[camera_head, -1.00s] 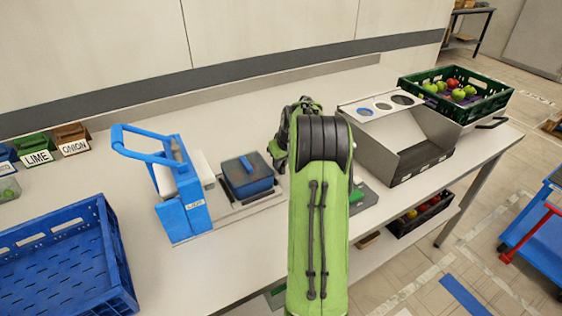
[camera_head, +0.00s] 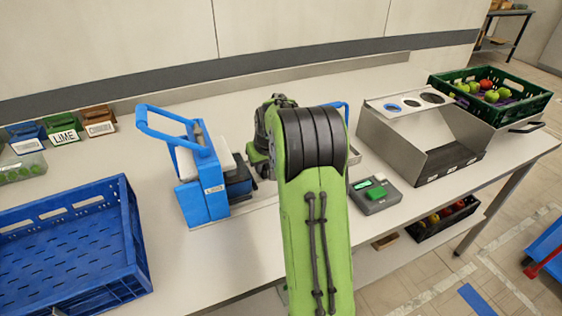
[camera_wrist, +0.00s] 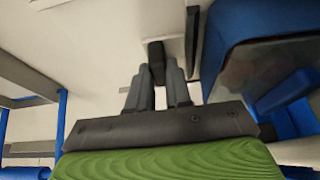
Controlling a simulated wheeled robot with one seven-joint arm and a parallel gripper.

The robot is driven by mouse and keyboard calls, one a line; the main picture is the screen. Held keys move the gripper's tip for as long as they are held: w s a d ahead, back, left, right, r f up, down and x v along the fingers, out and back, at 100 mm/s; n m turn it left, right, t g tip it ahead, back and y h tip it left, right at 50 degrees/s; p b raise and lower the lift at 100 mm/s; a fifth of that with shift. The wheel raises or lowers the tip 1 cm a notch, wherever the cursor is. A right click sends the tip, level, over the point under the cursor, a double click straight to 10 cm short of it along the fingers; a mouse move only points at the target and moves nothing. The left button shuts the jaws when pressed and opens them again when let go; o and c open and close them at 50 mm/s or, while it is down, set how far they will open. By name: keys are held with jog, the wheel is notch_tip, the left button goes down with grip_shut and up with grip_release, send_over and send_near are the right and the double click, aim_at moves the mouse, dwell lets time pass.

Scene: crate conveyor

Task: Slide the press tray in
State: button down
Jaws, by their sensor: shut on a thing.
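The blue press (camera_head: 203,185) stands on the bench with its looped handle (camera_head: 165,128) raised toward the left. A dark part of the press tray (camera_head: 238,186) shows just right of the press body. The rest of the tray is hidden behind my arm. In the wrist view my gripper (camera_wrist: 158,76) is shut on a small dark handle (camera_wrist: 156,50) above a pale surface. A large blue part (camera_wrist: 225,35) lies close to its right; I cannot tell whether it is tray or press. In the head view my arm hides the fingers.
A blue crate (camera_head: 130,275) stands at front left, with small labelled bins (camera_head: 65,136) behind it. A grey device with a green top (camera_head: 376,207) lies right of my arm. A steel stand (camera_head: 372,130) and a green crate of produce (camera_head: 438,82) stand farther right.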

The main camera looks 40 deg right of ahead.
jog(key=shift+a, duration=0.2)
jog(key=c, duration=1)
grip_release()
jog(key=shift+c, duration=0.2)
jog(key=p+v, duration=0.4)
jog(key=v, duration=1.1)
jog(key=shift+r, duration=0.4)
jog(key=shift+c, duration=0.4)
